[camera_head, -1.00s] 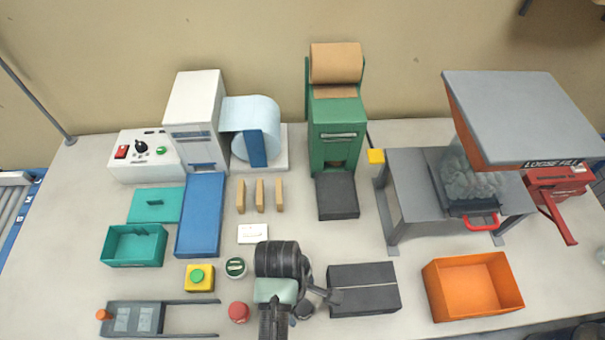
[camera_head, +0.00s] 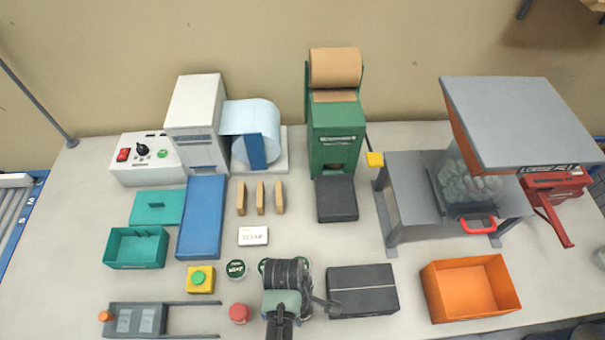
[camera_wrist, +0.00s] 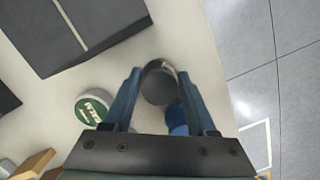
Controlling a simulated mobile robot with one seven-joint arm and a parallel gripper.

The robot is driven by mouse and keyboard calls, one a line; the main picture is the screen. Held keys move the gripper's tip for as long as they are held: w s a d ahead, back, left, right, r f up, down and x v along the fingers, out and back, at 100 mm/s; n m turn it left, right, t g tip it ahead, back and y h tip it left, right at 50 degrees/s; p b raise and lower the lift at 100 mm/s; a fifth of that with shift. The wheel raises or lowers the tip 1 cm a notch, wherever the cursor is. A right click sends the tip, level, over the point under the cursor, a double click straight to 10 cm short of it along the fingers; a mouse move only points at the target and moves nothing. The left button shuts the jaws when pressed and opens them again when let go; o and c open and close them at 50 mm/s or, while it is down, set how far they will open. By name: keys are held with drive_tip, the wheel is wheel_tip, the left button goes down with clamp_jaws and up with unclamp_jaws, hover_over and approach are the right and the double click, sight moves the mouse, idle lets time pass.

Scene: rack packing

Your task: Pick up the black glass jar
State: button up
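In the wrist view the black glass jar (camera_wrist: 160,87) appears as a dark round shape between my fingers, near their tips. My gripper (camera_wrist: 161,76) is open, with one blue finger on either side of the jar. The gaps beside it are small, and I cannot tell whether either finger touches it. In the head view my gripper and wrist (camera_head: 285,285) are over the front middle of the table and hide this jar.
A green-lidded jar (camera_wrist: 92,110) stands left of the fingers, and a blue object (camera_wrist: 177,119) is close to the right finger. A black box (camera_head: 362,292) is just right of my wrist. A red round-topped item (camera_head: 239,313) is to its left. An orange bin (camera_head: 470,288) is farther right.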

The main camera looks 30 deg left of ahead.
clamp_jaws()
